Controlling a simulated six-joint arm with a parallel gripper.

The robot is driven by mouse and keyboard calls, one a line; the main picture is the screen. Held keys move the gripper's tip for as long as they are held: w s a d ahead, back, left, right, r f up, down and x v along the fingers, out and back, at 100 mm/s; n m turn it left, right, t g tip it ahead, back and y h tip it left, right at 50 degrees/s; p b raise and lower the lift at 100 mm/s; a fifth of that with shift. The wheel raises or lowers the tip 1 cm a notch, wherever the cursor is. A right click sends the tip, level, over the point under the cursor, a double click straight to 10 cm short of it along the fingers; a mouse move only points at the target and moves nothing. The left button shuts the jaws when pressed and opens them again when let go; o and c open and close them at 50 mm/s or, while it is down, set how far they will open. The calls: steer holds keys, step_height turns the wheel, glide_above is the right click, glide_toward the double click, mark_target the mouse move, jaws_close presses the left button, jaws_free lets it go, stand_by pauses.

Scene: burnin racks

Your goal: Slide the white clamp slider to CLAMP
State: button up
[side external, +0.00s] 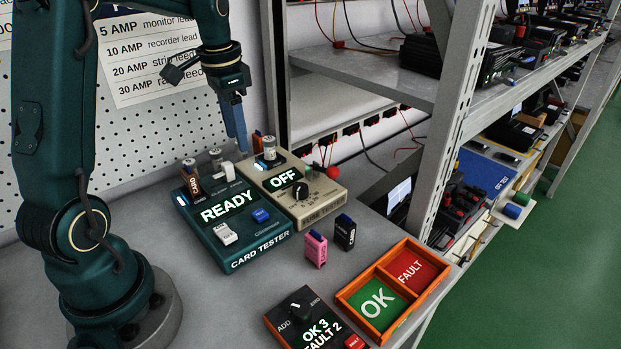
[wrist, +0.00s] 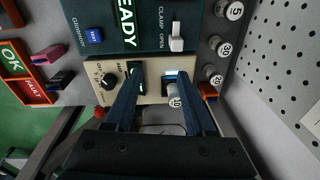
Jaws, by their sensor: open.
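The white clamp slider (wrist: 177,37) sits on the teal card tester (wrist: 200,12), beside the word OPEN and away from the word CLAMP. In the side external view the slider (side external: 229,172) stands at the back of the tester (side external: 254,258), behind its READY display. My gripper (side external: 240,148) points down near the back of the tester and the beige unit. In the wrist view my gripper (wrist: 158,76) has its two fingers apart over the beige unit, with the slider beyond their tips. Nothing is held between them.
The beige unit (side external: 328,192) with an OFF display and black knob adjoins the tester. Numbered cylinders (wrist: 223,48) stand along the tester's edge, close to the slider. Pink (side external: 316,248) and black (side external: 345,232) cards stand in front. An orange OK/FAULT tray (side external: 428,294) lies right.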

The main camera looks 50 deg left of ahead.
mark_target(226, 163)
steer(key=shift+n+g+h, duration=0.3)
steer(key=shift+n+g, duration=0.2)
steer(key=shift+n, duration=0.2)
steer(key=a+f, duration=0.1)
steer(key=f, duration=0.1)
steer(key=s+a+f, duration=0.1)
steer(key=a+f, duration=0.1)
steer(key=shift+s+a, duration=0.1)
steer(key=shift+s, duration=0.05)
steer(key=shift+f, duration=2.4)
steer(key=shift+a, duration=0.1)
jaws_close()
